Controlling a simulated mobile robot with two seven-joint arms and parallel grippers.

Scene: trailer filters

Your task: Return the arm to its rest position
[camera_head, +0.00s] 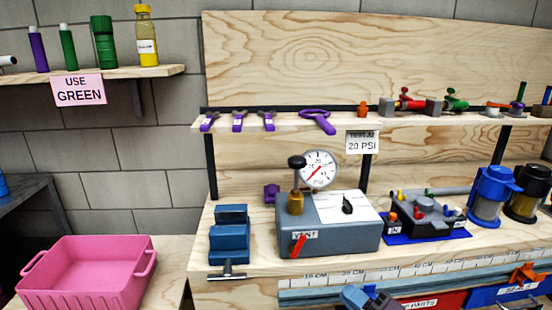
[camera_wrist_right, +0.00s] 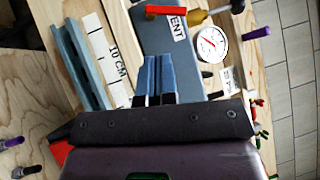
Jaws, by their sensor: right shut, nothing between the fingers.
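My right gripper (camera_head: 370,294) shows at the bottom edge of the head view, in front of the workbench. Its two blue fingers (camera_wrist_right: 158,62) lie side by side in the right wrist view, shut and empty. The rest of my right arm is mostly out of the head view. My left arm and gripper are not in view.
Near the right gripper are the grey test box (camera_head: 330,225) with its gauge (camera_head: 318,170), a blue vise (camera_head: 229,236), a ruler strip (camera_head: 420,270) and a red parts bin (camera_head: 437,300). A pink basket (camera_head: 88,272) stands at left. Shelves hold bottles and tools.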

